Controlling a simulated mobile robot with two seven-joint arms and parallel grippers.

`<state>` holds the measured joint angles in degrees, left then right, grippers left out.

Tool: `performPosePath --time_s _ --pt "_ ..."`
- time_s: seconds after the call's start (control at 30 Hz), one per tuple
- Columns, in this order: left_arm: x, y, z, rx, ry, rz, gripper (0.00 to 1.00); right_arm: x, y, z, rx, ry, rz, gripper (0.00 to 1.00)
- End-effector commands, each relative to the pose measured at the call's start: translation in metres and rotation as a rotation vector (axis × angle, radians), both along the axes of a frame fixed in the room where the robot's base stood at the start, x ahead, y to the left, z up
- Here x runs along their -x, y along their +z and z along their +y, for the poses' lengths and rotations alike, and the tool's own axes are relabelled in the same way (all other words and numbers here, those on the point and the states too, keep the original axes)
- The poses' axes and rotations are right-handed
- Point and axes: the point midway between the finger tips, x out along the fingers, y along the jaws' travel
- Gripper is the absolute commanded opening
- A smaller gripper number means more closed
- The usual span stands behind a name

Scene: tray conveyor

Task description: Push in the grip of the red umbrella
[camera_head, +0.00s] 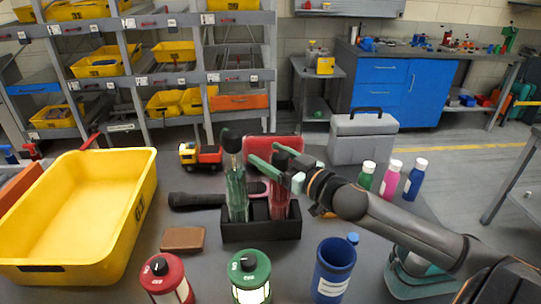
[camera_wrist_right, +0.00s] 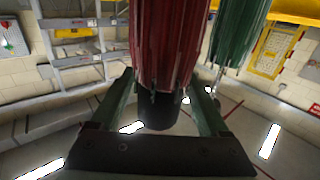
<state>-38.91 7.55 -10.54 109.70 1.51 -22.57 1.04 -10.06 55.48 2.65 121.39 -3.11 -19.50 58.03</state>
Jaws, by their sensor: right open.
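The red umbrella (camera_head: 279,203) stands upright, folded, in the right part of a black holder (camera_head: 262,231). The green umbrella (camera_head: 237,190) stands beside it on the left, its dark grip up. My right gripper (camera_head: 275,162) is at the top of the red umbrella and partly hides its grip. In the right wrist view, the red umbrella (camera_wrist_right: 165,40) lies between the two spread green fingers, and its black grip (camera_wrist_right: 160,113) points toward the palm. I see gaps beside the grip. The green umbrella (camera_wrist_right: 234,30) is just to the right there. My left gripper is not in view.
A yellow bin (camera_head: 75,215) fills the table's left. A black flashlight (camera_head: 192,200), toy truck (camera_head: 200,156) and grey toolbox (camera_head: 362,140) stand behind, with several bottles right.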

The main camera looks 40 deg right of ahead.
Motion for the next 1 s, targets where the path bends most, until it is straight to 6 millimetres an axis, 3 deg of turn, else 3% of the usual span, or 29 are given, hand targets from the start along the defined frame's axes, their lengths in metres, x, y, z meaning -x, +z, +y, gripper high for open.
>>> performPosePath --time_s 0.37,1.0 --pt "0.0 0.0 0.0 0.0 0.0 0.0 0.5 0.008 0.0 -0.001 0.0 0.001 -0.002 0.79" --pt "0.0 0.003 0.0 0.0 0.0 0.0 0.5 0.079 0.0 -0.011 0.0 -0.001 0.002 0.79"
